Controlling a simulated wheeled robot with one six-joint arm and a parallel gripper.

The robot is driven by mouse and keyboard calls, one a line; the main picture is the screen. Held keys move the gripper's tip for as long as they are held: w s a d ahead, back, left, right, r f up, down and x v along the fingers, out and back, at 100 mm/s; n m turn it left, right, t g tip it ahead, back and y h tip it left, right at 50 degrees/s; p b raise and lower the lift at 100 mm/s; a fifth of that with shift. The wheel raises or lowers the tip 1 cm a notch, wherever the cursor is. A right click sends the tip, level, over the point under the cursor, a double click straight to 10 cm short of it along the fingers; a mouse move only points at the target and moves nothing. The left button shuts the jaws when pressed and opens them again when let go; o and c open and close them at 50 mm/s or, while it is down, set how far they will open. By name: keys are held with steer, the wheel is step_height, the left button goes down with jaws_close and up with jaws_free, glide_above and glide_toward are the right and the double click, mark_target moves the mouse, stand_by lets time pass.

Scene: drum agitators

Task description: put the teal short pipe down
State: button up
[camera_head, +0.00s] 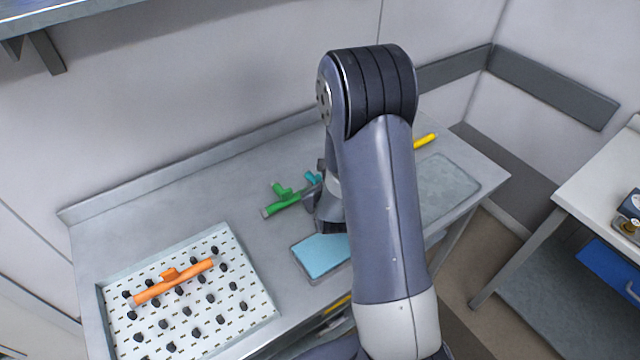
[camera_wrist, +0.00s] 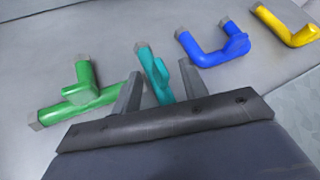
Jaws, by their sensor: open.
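The teal short pipe (camera_wrist: 154,72) lies on the metal table, with a grey end cap at its far end. It also shows in the head view (camera_head: 313,178), partly hidden by my arm. My gripper (camera_wrist: 160,70) is open, with one finger on each side of the teal pipe. A gap shows on both sides between finger and pipe; the pipe's near end is hidden behind the gripper body. In the head view my gripper is mostly behind my arm.
A green pipe (camera_wrist: 82,97) lies close left of the gripper. A blue pipe (camera_wrist: 212,48) is close right, and a yellow pipe (camera_wrist: 285,25) farther right. An orange pipe (camera_head: 172,282) lies on the pegged white board (camera_head: 255,294). A light-blue tray (camera_head: 322,255) sits at the front edge.

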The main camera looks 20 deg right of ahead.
steer(key=shift+w+d+f, duration=0.1)
steer(key=shift+w+f, duration=0.2)
steer(key=shift+w, duration=0.15)
jaws_close()
stand_by(0.5)
